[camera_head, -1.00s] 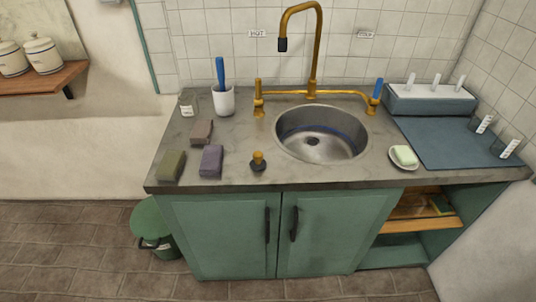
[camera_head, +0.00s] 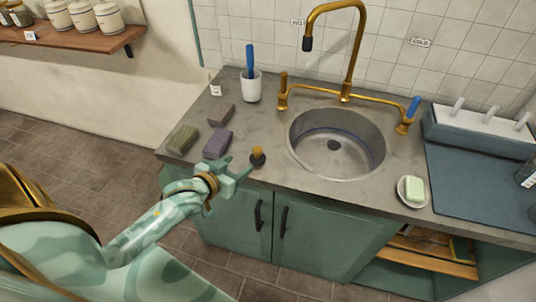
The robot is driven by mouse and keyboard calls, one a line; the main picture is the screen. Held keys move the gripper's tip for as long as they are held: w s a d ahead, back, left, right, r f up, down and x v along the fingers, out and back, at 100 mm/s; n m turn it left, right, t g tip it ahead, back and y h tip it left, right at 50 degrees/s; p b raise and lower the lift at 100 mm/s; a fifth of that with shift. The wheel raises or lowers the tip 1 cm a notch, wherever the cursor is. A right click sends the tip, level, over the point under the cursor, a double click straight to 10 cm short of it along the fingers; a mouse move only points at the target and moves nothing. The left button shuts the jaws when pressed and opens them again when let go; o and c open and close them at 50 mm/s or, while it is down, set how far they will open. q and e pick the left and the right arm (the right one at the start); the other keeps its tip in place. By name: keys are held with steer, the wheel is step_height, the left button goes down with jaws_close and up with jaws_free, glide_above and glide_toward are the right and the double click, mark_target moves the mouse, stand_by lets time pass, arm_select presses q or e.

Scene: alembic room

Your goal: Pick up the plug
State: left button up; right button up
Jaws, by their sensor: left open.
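The plug (camera_head: 257,156) is a small dark stopper with a brass-coloured knob. It stands on the grey stone counter, left of the sink and near the front edge. My left gripper (camera_head: 243,164) is open just left of the plug, at the counter's front edge. Its fingers point toward the plug, and I cannot tell whether they touch it. My right gripper does not show.
The round steel sink (camera_head: 371,166) lies right of the plug, with a brass tap (camera_head: 344,92) behind. Sponge-like blocks, one purple (camera_head: 217,142), lie left. A white cup (camera_head: 251,88) stands behind. A soap dish (camera_head: 404,199) is at right.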

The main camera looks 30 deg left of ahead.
mark_target(261, 149)
arm_select(q)
steer(key=b+x, duration=0.2)
steer(key=x, duration=0.6)
steer(key=shift+f, duration=0.2)
steer(key=shift+w+f, duration=0.15)
steer(key=shift+w, duration=0.4)
steer(key=b+x, duration=0.1)
steer(key=x, duration=0.1)
steer(key=b+x, duration=0.1)
steer(key=x, duration=0.2)
steer(key=shift+a, duration=0.25)
steer(key=c, duration=1.1)
